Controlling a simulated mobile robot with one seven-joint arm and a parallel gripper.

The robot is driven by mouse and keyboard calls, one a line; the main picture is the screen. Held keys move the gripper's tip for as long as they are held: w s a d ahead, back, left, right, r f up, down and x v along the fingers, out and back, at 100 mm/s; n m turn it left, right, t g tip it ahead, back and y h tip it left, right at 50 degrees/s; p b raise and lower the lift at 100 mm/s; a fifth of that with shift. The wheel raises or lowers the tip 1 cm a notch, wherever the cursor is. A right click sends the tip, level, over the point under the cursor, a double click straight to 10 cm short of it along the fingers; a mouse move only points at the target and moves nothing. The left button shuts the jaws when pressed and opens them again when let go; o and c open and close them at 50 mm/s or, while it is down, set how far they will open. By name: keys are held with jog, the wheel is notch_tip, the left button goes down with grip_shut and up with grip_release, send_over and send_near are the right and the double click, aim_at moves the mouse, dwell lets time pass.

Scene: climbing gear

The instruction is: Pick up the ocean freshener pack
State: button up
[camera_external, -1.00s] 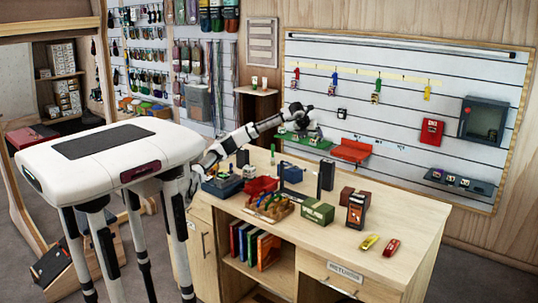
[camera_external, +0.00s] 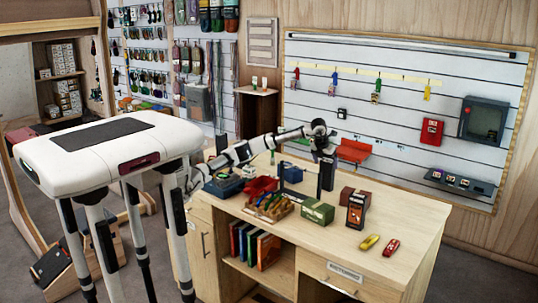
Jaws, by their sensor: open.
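I cannot tell which item is the ocean freshener pack; no label is readable at this size. A tall black upright item (camera_external: 327,177) stands toward the back of the wooden counter. My gripper (camera_external: 326,157) points down close to the top of this black item in the picture. Its fingers are too small and dark to separate, and I cannot tell whether they touch it. I see nothing held. A dark box with an orange face (camera_external: 356,211) and a green box (camera_external: 317,213) stand farther forward on the counter.
The wooden counter (camera_external: 410,232) also carries a red bin (camera_external: 262,186), a wooden tray of tools, a yellow item (camera_external: 369,242) and a red item (camera_external: 391,247). Its right side is mostly clear. A slatted wall with hanging packs (camera_external: 334,84) and a red shelf (camera_external: 353,151) stands behind.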

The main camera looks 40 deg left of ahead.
aim_at(327, 168)
jog(key=shift+w+p+x, duration=0.1)
jog(key=shift+p+x, duration=0.4)
jog(key=shift+x, duration=0.8)
jog(key=shift+w+p+x, duration=0.15)
jog(key=shift+p+x, duration=0.35)
jog(key=shift+x, duration=0.8)
jog(key=shift+r, duration=0.1)
jog(key=shift+c, duration=0.3)
jog(key=c, duration=1)
jog(key=shift+c, duration=0.2)
jog(key=shift+r, duration=0.15)
